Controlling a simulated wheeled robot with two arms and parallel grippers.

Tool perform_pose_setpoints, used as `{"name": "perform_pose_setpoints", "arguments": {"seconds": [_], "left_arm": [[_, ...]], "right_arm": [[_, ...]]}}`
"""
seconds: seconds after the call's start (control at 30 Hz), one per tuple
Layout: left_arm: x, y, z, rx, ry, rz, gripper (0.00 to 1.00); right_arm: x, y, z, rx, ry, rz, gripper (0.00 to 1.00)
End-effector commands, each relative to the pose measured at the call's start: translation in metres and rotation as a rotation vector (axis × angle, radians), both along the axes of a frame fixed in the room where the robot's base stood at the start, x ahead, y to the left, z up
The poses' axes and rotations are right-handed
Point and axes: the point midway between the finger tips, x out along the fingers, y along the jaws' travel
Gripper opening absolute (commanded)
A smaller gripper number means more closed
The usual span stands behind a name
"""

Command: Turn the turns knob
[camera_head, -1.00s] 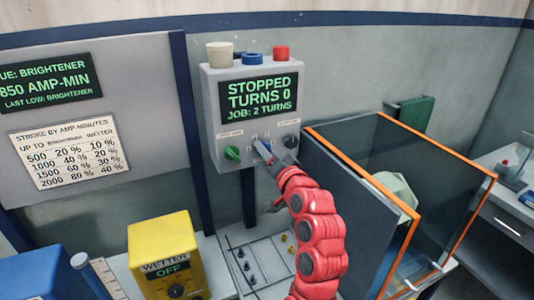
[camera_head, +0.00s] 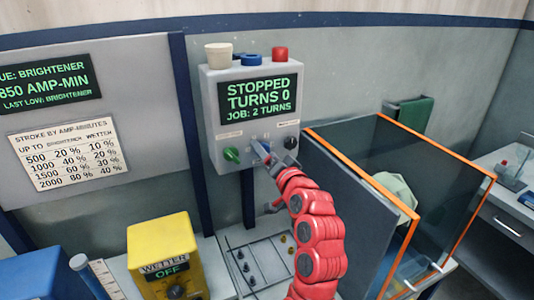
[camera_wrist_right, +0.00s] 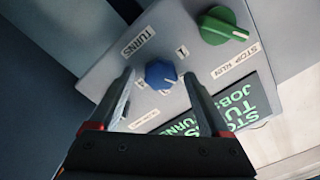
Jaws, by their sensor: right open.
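The turns knob (camera_wrist_right: 160,74) is blue, with a white pointer mark and a "TURNS" label beside it. It sits on the face of the grey control box (camera_head: 209,117). My right gripper (camera_wrist_right: 158,84) is open, with one finger on each side of the knob in the wrist view. I cannot tell whether either finger touches it. In the head view the right gripper (camera_head: 261,152) is at the box's lower middle and largely hides the knob. The box's screen (camera_head: 257,95) reads "STOPPED", "TURNS 0", "JOB: 2 TURNS". My left gripper is out of view.
A green stop/run knob (camera_head: 231,154) and a black knob (camera_head: 291,142) flank the turns knob. Beige, blue and red caps (camera_head: 281,54) top the box. A yellow wetter box (camera_head: 160,240) stands below left. An orange-edged clear enclosure (camera_head: 455,205) is close on the right.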

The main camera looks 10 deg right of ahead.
Motion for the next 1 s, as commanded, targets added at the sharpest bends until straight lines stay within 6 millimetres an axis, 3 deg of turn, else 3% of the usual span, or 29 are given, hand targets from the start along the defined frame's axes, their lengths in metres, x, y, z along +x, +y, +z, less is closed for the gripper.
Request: {"name": "perform_pose_setpoints", "arguments": {"seconds": [0.23, 0.47, 0.53, 1.0], "left_arm": [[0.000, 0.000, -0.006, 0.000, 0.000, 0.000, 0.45], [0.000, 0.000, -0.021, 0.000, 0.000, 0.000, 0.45], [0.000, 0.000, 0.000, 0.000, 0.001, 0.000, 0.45], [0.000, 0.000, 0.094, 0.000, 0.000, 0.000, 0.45]], "right_arm": [[-0.013, -0.003, 0.000, 0.001, -0.006, -0.001, 0.80], [-0.055, -0.011, -0.002, 0.002, -0.006, -0.002, 0.80], [-0.062, -0.017, 0.009, -0.004, -0.001, -0.013, 0.80], [-0.105, -0.022, 0.008, -0.006, 0.009, -0.004, 0.80]]}}
